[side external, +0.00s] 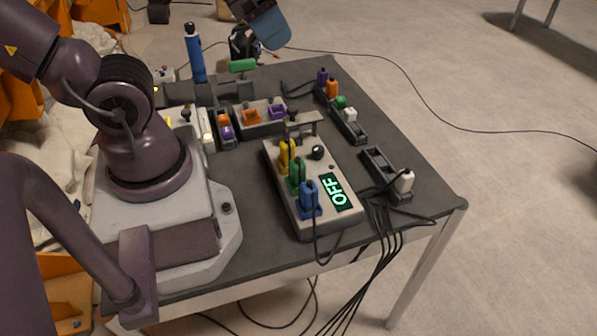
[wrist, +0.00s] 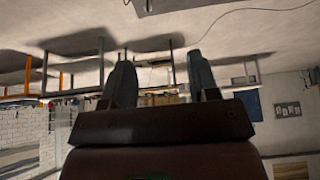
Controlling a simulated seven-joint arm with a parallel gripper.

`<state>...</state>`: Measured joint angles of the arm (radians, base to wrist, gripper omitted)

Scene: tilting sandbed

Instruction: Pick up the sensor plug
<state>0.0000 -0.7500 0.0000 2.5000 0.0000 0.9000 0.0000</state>
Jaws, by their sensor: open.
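I cannot tell which plug is the sensor plug. A grey box (side external: 331,224) with a green "OFF" display holds a yellow plug (side external: 287,157), a green plug (side external: 297,176) and a blue plug (side external: 309,198) in a row. A white plug (side external: 404,182) stands at the near end of a dark holder (side external: 377,163) to the right of the box. My gripper (wrist: 158,68) shows in the wrist view with its two fingers apart and nothing between them. It faces the room, with no plug in that view.
Behind the box are a holder with orange and purple plugs (side external: 263,127), a long holder (side external: 352,132) with several coloured plugs, and an upright blue tool (side external: 194,54). Black cables (side external: 385,232) hang over the table's front edge. The table's right front corner (side external: 437,203) is bare.

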